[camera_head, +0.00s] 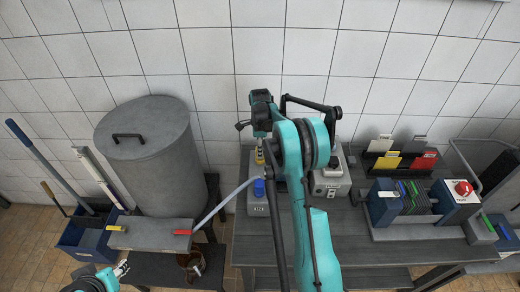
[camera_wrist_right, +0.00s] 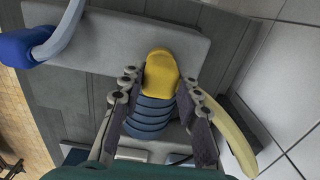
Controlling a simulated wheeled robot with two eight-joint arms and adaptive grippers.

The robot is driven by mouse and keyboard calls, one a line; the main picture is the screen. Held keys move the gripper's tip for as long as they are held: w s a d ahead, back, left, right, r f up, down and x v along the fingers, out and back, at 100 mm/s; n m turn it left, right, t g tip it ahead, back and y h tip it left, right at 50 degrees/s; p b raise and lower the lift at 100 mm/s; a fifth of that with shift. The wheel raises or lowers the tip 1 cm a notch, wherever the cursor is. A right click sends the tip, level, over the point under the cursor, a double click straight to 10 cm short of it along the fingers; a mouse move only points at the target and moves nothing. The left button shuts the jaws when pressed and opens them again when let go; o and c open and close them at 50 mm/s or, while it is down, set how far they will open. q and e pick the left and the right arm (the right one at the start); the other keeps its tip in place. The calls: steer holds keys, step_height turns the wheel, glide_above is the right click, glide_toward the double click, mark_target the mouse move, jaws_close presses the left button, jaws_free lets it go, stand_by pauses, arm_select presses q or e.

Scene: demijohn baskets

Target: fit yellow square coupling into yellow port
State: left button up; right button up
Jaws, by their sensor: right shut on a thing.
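The yellow coupling (camera_wrist_right: 161,72) has a blue ribbed body (camera_wrist_right: 150,115) and sits between the fingers of my right gripper (camera_wrist_right: 160,88), which is shut on it. Its yellow end lies over a grey block (camera_wrist_right: 100,35) in the wrist view. The port under it is hidden, so I cannot tell whether the coupling is in it. In the head view a bit of yellow (camera_head: 260,156) shows at the block's far end, beside my right arm. A blue coupling (camera_head: 259,188) with a pale hose is on the same block. My left gripper (camera_head: 122,268) is at the lower left, too small to read.
A blue bin (camera_head: 88,238) is further left. A grey device (camera_head: 330,180) stands behind my right arm. A rack with a red button (camera_head: 463,188) is right.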

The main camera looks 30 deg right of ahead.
steer(key=shift+f, duration=0.4)
steer(key=o, duration=1.1)
steer(key=shift+o, duration=0.2)
step_height(320, 180, up, 12)
